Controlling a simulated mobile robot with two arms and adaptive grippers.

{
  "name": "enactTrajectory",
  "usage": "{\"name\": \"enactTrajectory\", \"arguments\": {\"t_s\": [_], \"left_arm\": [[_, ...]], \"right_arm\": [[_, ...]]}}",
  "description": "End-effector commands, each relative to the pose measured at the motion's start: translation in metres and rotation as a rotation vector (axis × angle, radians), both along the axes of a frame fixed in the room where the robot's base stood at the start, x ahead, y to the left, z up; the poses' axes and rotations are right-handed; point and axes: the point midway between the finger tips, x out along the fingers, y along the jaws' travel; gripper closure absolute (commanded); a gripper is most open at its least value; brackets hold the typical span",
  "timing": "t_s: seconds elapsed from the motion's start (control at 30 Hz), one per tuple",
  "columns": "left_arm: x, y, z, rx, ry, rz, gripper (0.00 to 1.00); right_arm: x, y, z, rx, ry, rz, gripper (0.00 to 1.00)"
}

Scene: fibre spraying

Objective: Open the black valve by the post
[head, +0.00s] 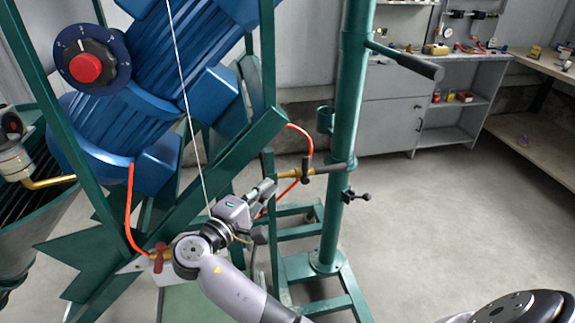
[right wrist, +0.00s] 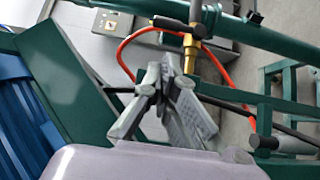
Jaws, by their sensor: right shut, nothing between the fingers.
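The black valve (head: 306,168) sits on a brass fitting beside the green post (head: 345,130), with an orange hose joined to it. In the right wrist view, the black handle (right wrist: 195,12) is at the top, above the brass body (right wrist: 192,45). My right gripper (head: 270,186) is shut and empty, a little left of and below the valve in the head view. In the right wrist view, its fingertips (right wrist: 172,66) point up toward the brass body, and I see no clear contact with the handle. My left gripper is not in view.
A blue motor (head: 130,110) with a red-and-black dial stands left in a green frame (head: 230,165). A red-handled valve (head: 160,257) is near my right arm. A thin cord (head: 185,90) hangs near my wrist. Floor (head: 430,220) right of the post is clear.

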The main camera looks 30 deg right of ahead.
Motion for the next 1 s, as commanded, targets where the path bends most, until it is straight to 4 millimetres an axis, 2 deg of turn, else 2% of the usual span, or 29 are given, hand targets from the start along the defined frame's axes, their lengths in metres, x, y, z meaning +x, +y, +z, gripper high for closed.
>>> {"name": "enactTrajectory", "arguments": {"t_s": [0.47,1.0], "left_arm": [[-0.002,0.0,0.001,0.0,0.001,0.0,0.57],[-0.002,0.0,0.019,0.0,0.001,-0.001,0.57]], "right_arm": [[0.003,-0.004,0.003,-0.01,-0.002,-0.001,1.0],[0.042,-0.08,0.003,-0.01,0.0,-0.001,1.0]]}}
